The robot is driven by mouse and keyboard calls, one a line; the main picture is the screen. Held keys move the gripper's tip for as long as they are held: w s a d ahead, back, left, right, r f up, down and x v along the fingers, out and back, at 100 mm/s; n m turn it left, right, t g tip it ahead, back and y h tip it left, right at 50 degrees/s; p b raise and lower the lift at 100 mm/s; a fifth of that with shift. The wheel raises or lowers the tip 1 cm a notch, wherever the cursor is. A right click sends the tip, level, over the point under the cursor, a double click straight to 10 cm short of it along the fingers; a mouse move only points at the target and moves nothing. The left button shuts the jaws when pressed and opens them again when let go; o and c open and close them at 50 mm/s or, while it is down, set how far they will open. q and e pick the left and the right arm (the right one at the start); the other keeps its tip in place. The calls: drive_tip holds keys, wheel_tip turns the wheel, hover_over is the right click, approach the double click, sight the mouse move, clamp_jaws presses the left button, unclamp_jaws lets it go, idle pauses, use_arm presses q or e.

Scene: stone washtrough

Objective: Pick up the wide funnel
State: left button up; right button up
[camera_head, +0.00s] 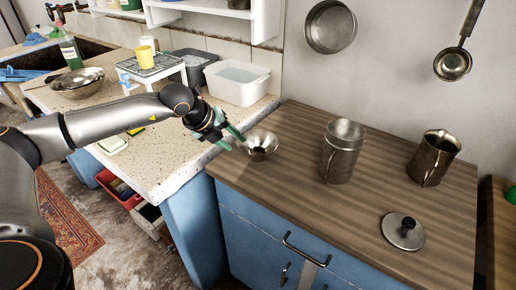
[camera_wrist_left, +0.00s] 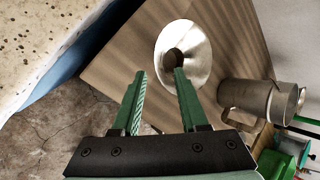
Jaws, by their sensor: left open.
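The wide funnel (camera_head: 261,142) is a shiny metal cone on the left back part of the brown wooden worktop. My right gripper is not in view.
A tall metal mug (camera_head: 341,155), a metal jug (camera_head: 433,160) and a round lid with a black knob (camera_head: 404,231) stand right of the funnel. The speckled stone counter (camera_head: 170,150) adjoins at left, with a white tub (camera_head: 237,84). The worktop's front left is clear.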

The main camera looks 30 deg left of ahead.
sight(242, 148)
use_arm(q)
drive_tip(key=shift+d+x, duration=0.1)
drive_tip(key=shift+x, duration=1.3)
drive_tip(key=shift+d+x, duration=0.15)
drive_tip(key=shift+x, duration=1.25)
drive_tip(key=shift+s, duration=0.1)
drive_tip(key=shift+c, duration=0.3)
clamp_jaws()
